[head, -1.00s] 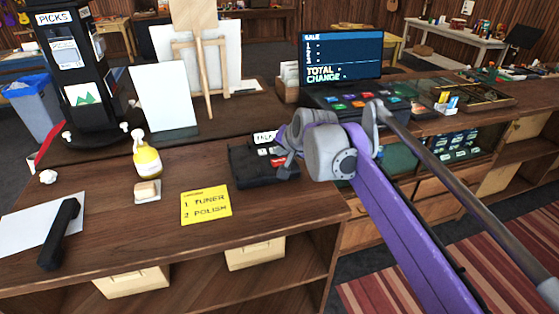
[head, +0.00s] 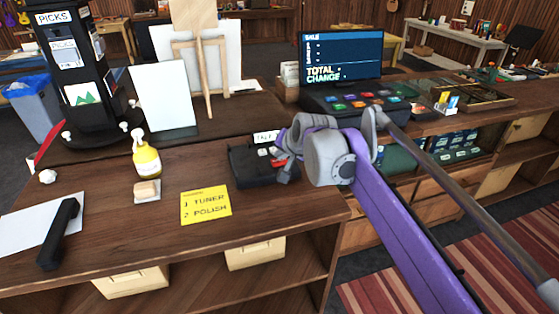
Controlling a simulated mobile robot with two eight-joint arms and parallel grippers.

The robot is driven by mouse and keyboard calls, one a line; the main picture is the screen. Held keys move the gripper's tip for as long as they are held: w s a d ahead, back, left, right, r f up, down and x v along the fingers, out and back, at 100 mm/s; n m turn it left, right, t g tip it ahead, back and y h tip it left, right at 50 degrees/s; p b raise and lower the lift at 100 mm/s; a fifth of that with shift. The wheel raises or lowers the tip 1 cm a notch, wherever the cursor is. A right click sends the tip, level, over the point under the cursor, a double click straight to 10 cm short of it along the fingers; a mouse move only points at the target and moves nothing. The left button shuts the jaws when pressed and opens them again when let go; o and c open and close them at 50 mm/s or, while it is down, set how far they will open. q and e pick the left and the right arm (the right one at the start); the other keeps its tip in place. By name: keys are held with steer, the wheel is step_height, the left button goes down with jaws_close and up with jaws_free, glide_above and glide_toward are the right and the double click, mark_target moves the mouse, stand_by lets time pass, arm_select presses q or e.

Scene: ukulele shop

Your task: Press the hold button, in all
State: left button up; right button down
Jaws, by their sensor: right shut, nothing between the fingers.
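The black phone base (head: 246,168) sits on the wooden counter, with a small white label standing at its back and a few red and white buttons on its right part. My right gripper (head: 283,174) is shut and empty, at the right side of the phone base, over or beside the buttons. The gripper and wrist cover part of the base, and I cannot tell whether the fingertips touch a button. Which button is the hold button is too small to read. The black handset (head: 58,235) lies off the base, on white paper at the left. My left gripper is out of view.
A cash register (head: 345,98) stands behind my right arm. The counter's front edge is close below the note.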

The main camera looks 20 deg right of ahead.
mark_target(280, 163)
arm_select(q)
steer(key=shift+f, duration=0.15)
arm_select(e)
steer(key=shift+f, duration=0.3)
stand_by(0.4)
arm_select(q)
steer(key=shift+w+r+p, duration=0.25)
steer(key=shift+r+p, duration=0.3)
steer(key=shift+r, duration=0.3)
arm_select(e)
steer(key=shift+r, duration=0.85)
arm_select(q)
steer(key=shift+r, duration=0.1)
arm_select(e)
steer(key=shift+r, duration=0.15)
steer(key=shift+r, duration=0.25)
step_height(280, 163, up, 4)
steer(key=p, duration=0.3)
steer(key=shift+r, duration=0.25)
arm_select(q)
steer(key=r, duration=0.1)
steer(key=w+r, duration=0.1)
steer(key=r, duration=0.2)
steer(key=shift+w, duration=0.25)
arm_select(e)
steer(key=shift+w+f, duration=0.1)
steer(key=shift+f, duration=0.05)
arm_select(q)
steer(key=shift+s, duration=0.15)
